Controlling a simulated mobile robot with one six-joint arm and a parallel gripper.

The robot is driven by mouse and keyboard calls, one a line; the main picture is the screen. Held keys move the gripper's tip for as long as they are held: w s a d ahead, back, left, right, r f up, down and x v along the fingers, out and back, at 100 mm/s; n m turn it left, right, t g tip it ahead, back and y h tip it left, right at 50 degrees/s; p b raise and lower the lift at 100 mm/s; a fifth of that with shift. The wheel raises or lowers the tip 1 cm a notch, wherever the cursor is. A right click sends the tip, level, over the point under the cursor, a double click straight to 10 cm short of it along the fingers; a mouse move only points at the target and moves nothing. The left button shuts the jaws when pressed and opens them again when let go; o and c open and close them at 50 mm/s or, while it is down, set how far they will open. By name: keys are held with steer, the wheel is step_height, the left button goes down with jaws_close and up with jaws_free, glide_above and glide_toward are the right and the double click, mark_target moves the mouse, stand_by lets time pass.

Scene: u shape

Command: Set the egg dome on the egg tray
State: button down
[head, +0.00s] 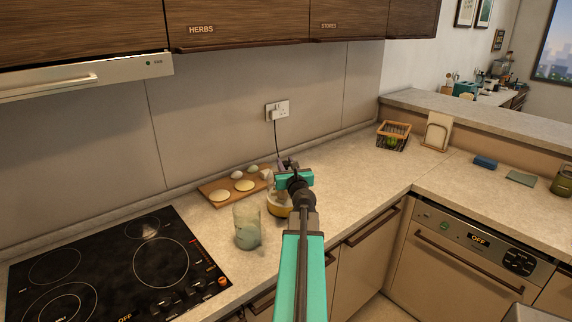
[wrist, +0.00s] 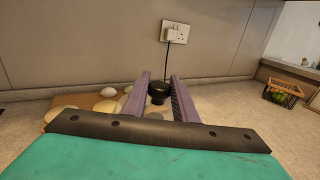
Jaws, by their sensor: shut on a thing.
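My gripper (head: 287,167) is over the counter to the right of the wooden board. In the wrist view its two purple fingers are shut on a black knob (wrist: 158,90), which looks like the top of the egg dome. The dome's clear wall (head: 270,186) shows only in part in the head view, behind my gripper and arm. A yellow-banded round base (head: 279,210) is directly below it, probably with the egg tray on top. The tray itself is hidden, and I cannot tell whether the dome touches it.
A wooden board (head: 209,191) with pale eggs (head: 237,175) and flat round pieces (head: 220,195) lies left of the base. A cloudy glass beaker (head: 247,226) stands in front. The black hob (head: 110,270) is farther left; a plugged socket (head: 277,111) is behind.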

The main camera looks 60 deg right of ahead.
steer(key=shift+f+b, duration=0.45)
steer(key=c, duration=1.7)
jaws_free()
steer(key=shift+r, duration=0.2)
